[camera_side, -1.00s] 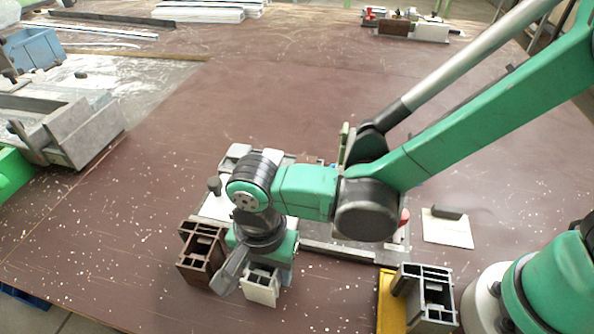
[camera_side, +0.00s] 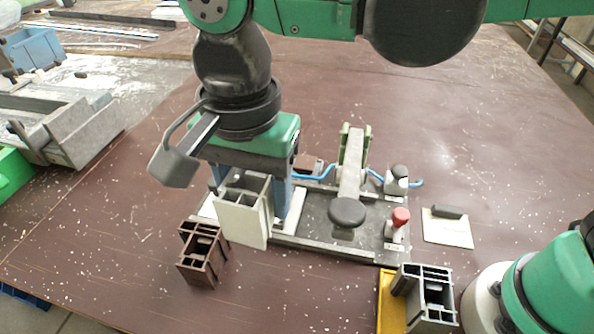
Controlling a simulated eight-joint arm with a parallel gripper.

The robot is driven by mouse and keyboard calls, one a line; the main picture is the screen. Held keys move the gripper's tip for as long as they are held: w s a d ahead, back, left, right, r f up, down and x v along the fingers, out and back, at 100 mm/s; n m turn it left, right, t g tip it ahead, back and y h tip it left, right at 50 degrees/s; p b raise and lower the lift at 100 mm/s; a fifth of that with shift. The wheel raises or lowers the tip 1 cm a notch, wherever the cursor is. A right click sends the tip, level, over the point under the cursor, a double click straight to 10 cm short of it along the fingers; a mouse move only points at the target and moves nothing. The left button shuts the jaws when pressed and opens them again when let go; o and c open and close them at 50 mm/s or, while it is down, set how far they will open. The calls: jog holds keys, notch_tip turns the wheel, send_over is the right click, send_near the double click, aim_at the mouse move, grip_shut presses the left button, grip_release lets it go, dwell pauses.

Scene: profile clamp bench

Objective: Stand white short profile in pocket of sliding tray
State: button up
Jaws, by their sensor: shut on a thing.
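The white short profile (camera_side: 243,220) hangs upright under my gripper (camera_side: 268,188), its open chambers facing up. My gripper is shut on it, and a blue-grey finger shows at its right side. The profile is raised in front of the left end of the grey clamp fixture (camera_side: 315,246). The sliding tray cannot be made out for certain; a light plate edge (camera_side: 208,207) shows at the fixture's left end, mostly hidden behind the profile and gripper. Its pocket is hidden.
A brown profile (camera_side: 201,258) stands just left of the held one. A toggle clamp with a black knob (camera_side: 347,212) and a red button (camera_side: 401,216) are on the fixture. A dark grey profile (camera_side: 428,300) stands by a yellow piece (camera_side: 390,305). A white plate (camera_side: 447,229) lies right.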

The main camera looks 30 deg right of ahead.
jog(key=w+d+f, duration=0.6)
jog(key=w, duration=0.5)
jog(key=shift+n, duration=0.3)
jog(key=shift+s+f, duration=0.2)
jog(key=shift+f, duration=3.35)
jog(key=o, duration=1.4)
